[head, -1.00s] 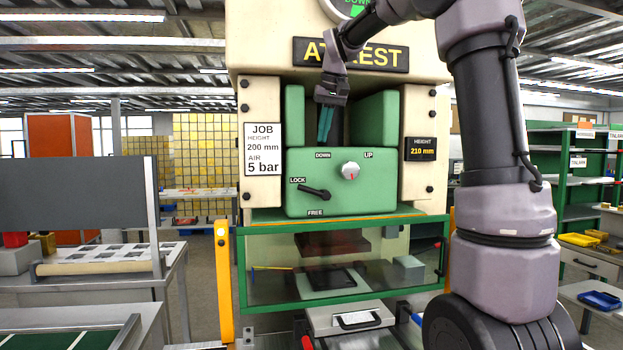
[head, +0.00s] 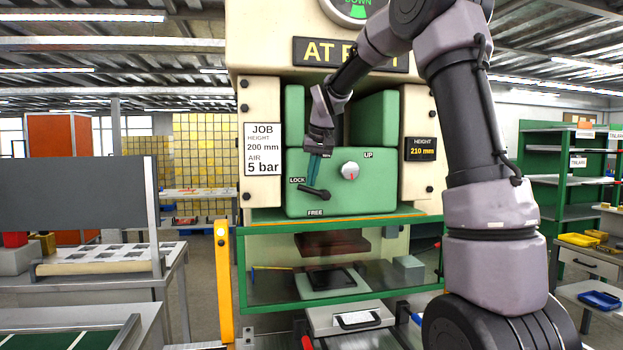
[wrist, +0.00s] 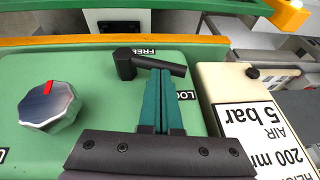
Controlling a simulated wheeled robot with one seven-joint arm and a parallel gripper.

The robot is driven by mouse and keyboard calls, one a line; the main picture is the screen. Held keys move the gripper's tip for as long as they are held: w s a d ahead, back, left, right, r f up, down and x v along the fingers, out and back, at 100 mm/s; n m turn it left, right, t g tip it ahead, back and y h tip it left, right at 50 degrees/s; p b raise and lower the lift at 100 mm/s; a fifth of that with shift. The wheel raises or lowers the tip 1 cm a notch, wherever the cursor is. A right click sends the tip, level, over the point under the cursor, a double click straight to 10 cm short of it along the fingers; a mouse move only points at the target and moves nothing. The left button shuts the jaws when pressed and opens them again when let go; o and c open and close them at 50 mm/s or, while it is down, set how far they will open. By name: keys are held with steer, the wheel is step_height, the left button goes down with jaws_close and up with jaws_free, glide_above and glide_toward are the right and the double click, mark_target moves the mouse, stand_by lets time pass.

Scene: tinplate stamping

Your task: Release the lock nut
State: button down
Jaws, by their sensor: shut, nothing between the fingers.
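The lock lever (head: 314,192) is a black handle on the green press panel (head: 335,205), between the labels LOCK and FREE. It lies slanted, its free end toward LOCK and its thicker pivot end to the lower right. My gripper (head: 313,182) points down at the lever with its teal fingers together and nothing between them. In the wrist view the closed fingertips (wrist: 159,72) overlap the lever's arm (wrist: 172,68); I cannot tell whether they touch it. The pivot hub (wrist: 124,64) is clear of the fingers.
A silver knob (head: 350,170) with a red mark sits right of the lever, between DOWN and UP. The height display (head: 421,148) reads 210 mm; the job sign (head: 263,150) says 200 mm and 5 bar. A green-framed guard (head: 340,300) is below.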

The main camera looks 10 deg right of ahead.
mark_target(302, 188)
steer(key=shift+a+f, duration=0.1)
steer(key=shift+a, duration=0.05)
stand_by(0.3)
steer(key=shift+a+f+h, duration=0.1)
steer(key=shift+a+h, duration=0.05)
steer(key=shift+h, duration=0.15)
steer(key=shift+f, duration=0.1)
steer(key=shift+a+f+n+h, duration=0.3)
steer(key=shift+a+f+h, duration=0.3)
steer(key=shift+h, duration=0.5)
steer(key=h, duration=0.1)
steer(key=a+f+h, duration=0.1)
steer(key=shift+f+h, duration=0.25)
steer(key=shift+h, duration=0.05)
steer(key=f+h, duration=0.1)
steer(key=n+h, duration=0.1)
steer(key=shift+a+f+h, duration=0.2)
steer(key=shift+f+h, duration=0.1)
steer(key=shift+f, duration=0.05)
steer(key=f+h, duration=0.1)
steer(key=h, duration=0.1)
steer(key=shift+f+n+t+h, duration=0.3)
steer(key=shift+f, duration=0.05)
steer(key=shift+d+f, duration=0.15)
steer(key=shift+f, duration=0.25)
